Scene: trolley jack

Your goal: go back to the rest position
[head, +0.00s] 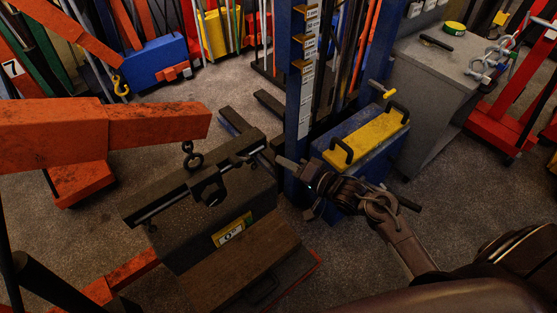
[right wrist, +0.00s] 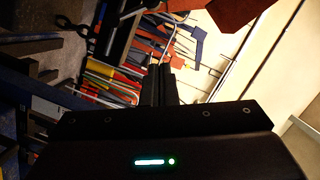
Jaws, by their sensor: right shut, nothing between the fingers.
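My right gripper (head: 284,163) is in the middle of the head view, at the end of my dark arm coming in from the lower right. It is shut and holds nothing. Its fingertips point left, close to the blue post and the dark lifting beam; I cannot tell whether they touch. In the right wrist view the two fingers (right wrist: 160,82) are together, in front of a blurred background of racks and tools. My left gripper is not in view.
A dark lifting beam (head: 190,190) lies over a dark box (head: 200,242) under an orange crane arm (head: 150,124). A blue post (head: 298,120) and a blue case with a yellow top (head: 367,140) stand near my right gripper. A grey cabinet (head: 430,100) is behind. Floor (head: 480,190) is bare at right.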

